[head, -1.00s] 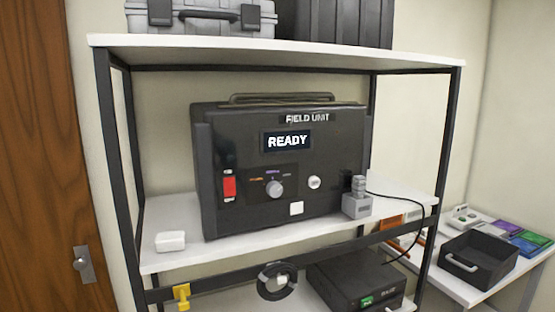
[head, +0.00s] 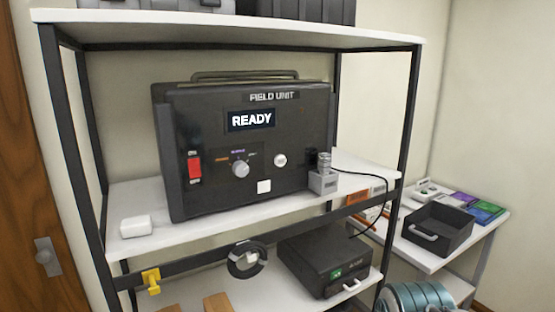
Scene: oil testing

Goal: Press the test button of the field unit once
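The field unit (head: 290,120), a dark case with a top handle, stands on the middle shelf of the rack. Its display (head: 251,120) reads READY. Its front has a red rocker switch (head: 195,168) at the left, a grey rotary knob (head: 240,169) in the middle and a round white button (head: 280,160) right of the knob. A white square (head: 264,187) sits lower on the front. I cannot read which of these is marked as the test button. My gripper is not in view.
A grey block holding a cylindrical part (head: 323,182) stands by the unit's right corner, with a black cable nearby. A white box (head: 136,226) lies at the shelf's left. Rack posts (head: 398,140) flank the shelf. A black tray (head: 438,229) is on the side table.

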